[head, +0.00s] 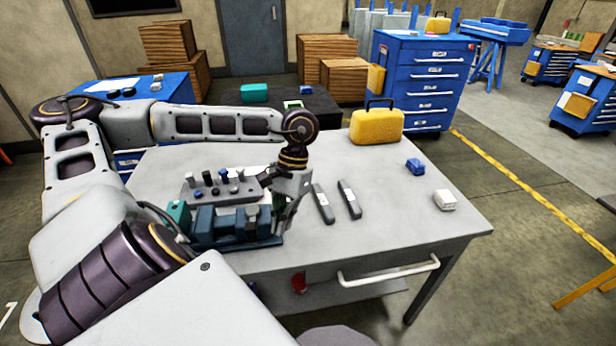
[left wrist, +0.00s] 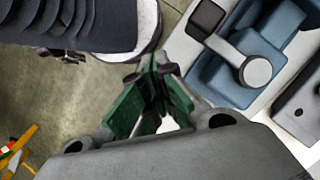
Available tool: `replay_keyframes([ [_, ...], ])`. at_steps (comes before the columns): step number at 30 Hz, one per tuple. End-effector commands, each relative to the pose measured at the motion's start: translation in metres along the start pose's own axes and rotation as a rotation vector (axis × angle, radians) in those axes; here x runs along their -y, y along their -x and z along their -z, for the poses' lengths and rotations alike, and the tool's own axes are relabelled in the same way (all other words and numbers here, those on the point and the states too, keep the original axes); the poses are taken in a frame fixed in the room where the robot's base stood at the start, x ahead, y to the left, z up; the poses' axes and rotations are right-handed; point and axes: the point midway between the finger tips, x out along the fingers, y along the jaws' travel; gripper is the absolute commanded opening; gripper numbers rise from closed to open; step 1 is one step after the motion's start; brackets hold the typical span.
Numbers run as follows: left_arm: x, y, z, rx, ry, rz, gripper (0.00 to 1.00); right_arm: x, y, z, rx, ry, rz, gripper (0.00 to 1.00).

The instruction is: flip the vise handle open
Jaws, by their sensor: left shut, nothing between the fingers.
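The blue-teal vise (head: 205,224) sits at the front left of the grey table, partly behind my left arm. In the left wrist view its blue body (left wrist: 222,72) fills the upper right. A grey bar with a round end (left wrist: 256,72) lies across it and meets a dark block at its other end; this looks like the handle, though I cannot be sure. My left gripper (head: 285,214) points down just right of the vise. In the left wrist view its green-padded fingers (left wrist: 155,85) are shut and empty, apart from the bar. My right gripper is out of view.
A grey rack with several pegs (head: 222,188) stands behind the vise. Two dark grey bars (head: 335,202) lie to the right of my gripper. A yellow case (head: 376,126), a blue block (head: 415,167) and a white block (head: 444,200) stand further right. The table's front right is clear.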

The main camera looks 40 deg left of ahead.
Motion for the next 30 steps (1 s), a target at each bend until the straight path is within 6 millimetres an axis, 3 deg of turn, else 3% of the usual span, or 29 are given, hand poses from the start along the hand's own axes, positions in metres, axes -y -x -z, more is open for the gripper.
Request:
replay_keyframes([
  [9,-0.008,0.005,-0.003,0.000,0.004,-0.004,0.00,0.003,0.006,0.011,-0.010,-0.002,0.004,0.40],
  [21,-0.014,0.026,-0.005,0.000,0.004,-0.005,0.00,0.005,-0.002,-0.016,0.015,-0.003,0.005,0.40],
  [30,-0.019,0.041,-0.007,0.000,0.004,-0.005,0.00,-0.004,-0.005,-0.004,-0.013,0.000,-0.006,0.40],
])
